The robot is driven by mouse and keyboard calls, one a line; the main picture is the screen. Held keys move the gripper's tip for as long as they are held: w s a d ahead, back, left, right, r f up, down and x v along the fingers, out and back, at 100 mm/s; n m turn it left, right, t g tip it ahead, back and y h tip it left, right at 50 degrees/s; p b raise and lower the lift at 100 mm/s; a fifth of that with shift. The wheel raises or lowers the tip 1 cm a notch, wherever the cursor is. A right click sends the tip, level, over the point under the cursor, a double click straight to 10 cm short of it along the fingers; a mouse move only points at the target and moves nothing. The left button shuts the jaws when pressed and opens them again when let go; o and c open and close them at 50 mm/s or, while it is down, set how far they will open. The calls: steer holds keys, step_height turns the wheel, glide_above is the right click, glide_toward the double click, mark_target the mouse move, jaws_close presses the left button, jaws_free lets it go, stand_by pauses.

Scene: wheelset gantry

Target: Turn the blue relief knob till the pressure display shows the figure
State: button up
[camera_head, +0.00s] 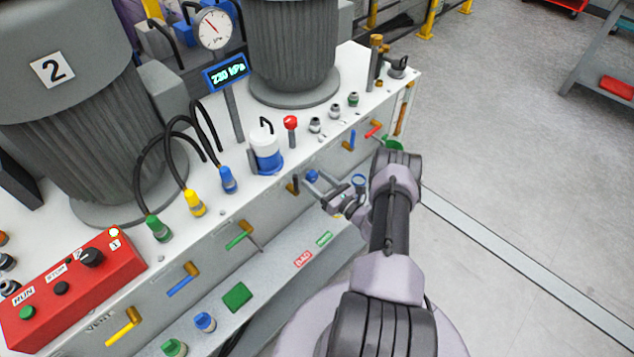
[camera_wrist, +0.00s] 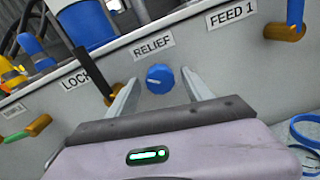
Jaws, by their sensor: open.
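The blue relief knob (camera_wrist: 160,79) sits on the white front panel under the RELIEF label (camera_wrist: 153,45); a light mark shows on its face. It also shows in the head view (camera_head: 312,177). My gripper (camera_wrist: 158,84) is open, with one finger on each side of the knob; I cannot tell whether the fingers touch it. In the head view my gripper (camera_head: 318,186) is at the panel's front face. The pressure display (camera_head: 227,72) reads what looks like 230 kPa, its first digits hard to read. The figure asked for is not seen.
Left of the knob is a brass valve with a black lever (camera_wrist: 94,72) by the LOCK label. Right is the FEED 1 valve with a blue lever (camera_wrist: 293,20). A dial gauge (camera_head: 215,28) stands above the display. A blue ring (camera_wrist: 305,132) shows at lower right.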

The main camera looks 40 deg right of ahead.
steer(key=shift+c, duration=0.2)
jaws_close()
steer(key=shift+f, duration=0.1)
steer(key=shift+m+b, duration=0.85)
steer(key=shift+m, duration=0.25)
steer(key=m+b, duration=0.2)
steer(key=m, duration=0.1)
steer(key=m+b, duration=0.2)
steer(key=m, duration=0.4)
steer(key=shift+m, duration=0.7)
